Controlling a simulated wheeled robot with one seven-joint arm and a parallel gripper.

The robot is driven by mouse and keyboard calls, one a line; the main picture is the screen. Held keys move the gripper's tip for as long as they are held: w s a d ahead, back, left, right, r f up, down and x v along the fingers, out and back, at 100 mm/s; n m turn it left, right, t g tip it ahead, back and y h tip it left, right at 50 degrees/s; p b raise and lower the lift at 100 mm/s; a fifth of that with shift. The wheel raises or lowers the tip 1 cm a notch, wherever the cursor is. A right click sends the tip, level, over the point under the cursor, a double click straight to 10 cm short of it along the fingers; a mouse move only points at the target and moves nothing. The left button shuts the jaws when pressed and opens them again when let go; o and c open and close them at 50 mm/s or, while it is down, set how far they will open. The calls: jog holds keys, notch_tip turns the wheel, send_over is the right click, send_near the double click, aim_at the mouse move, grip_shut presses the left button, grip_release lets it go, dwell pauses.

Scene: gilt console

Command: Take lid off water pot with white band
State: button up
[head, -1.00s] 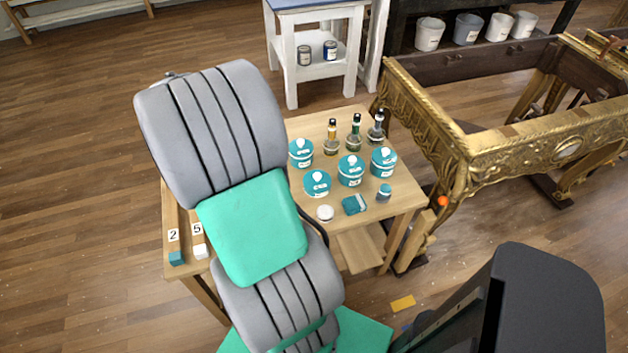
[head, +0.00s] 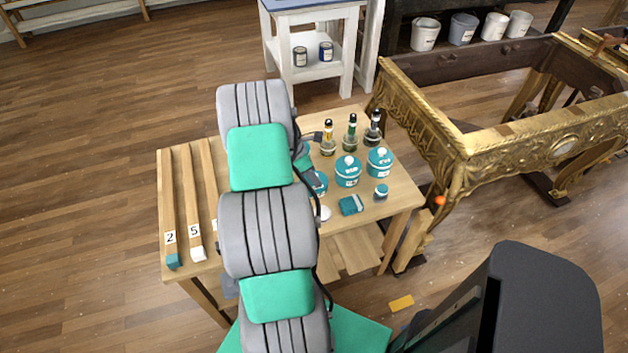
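Teal lidded pots stand on the wooden table. The middle pot (head: 348,172) and the right pot (head: 379,163) are in clear view, each with a white knob and white marks on its side. The front left pot (head: 320,185) is partly hidden by my arm, and a back left pot is mostly hidden. I cannot tell which pot has the white band. My gripper (head: 311,176) seems to be the dark part beside my arm, over the left pots. Its fingers are too small and covered to tell whether they are open or touch a lid.
Several stoppered bottles (head: 351,135) stand behind the pots. A teal block (head: 351,204), a small teal jar (head: 381,191) and a white disc (head: 324,213) lie in front. Numbered wooden strips (head: 185,200) lie at left. A gilt console frame (head: 430,115) stands close at right.

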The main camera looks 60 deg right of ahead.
jog(key=shift+c, duration=0.4)
grip_shut()
